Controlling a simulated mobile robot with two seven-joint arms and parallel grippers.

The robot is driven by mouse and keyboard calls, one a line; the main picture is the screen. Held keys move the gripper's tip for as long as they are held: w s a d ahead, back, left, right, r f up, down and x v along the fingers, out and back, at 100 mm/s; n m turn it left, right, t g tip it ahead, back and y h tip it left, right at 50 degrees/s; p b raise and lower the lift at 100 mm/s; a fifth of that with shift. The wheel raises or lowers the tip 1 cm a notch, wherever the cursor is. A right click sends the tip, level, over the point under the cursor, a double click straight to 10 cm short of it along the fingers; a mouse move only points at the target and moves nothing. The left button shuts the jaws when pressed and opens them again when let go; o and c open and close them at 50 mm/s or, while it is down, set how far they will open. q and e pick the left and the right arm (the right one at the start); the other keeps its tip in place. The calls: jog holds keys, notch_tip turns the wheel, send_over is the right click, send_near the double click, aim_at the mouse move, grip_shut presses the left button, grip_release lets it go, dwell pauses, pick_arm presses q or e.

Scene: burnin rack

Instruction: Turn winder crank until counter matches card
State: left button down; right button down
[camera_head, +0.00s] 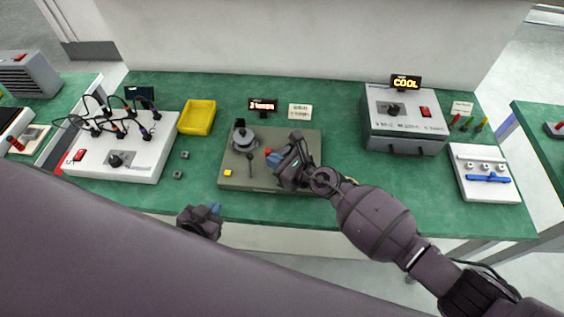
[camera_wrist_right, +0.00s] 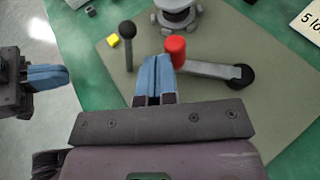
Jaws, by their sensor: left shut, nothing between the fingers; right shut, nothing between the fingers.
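The winder's grey-green base (camera_head: 310,143) is on the green bench, with a metal spool (camera_head: 244,140) at its back left. The crank arm (camera_wrist_right: 207,70) has a red upright handle (camera_wrist_right: 175,49) at one end and a black hub (camera_wrist_right: 240,77) at the other. The counter (camera_head: 262,105) is lit and seems to start with 3; the rest is too small to read. The white card (camera_head: 300,111) starts with 5 in the right wrist view. My right gripper (camera_wrist_right: 160,63) is shut and empty, its tips close beside the red handle; contact is unclear. My left gripper (camera_head: 214,208) is shut and empty, before the bench's front edge.
A lever with a black knob (camera_wrist_right: 127,29) and a yellow button (camera_wrist_right: 112,41) are on the base near my right gripper. A yellow tray (camera_head: 197,118) and cabled white box (camera_head: 135,150) stand left. A grey oven-like box (camera_head: 405,128) stands right.

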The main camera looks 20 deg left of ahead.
jog(key=shift+w+a, duration=0.1)
jog(key=shift+a, duration=0.15)
pick_arm(q)
jog(key=shift+s, duration=0.1)
pick_arm(e)
jog(key=shift+d+f, duration=0.1)
dwell(0.5)
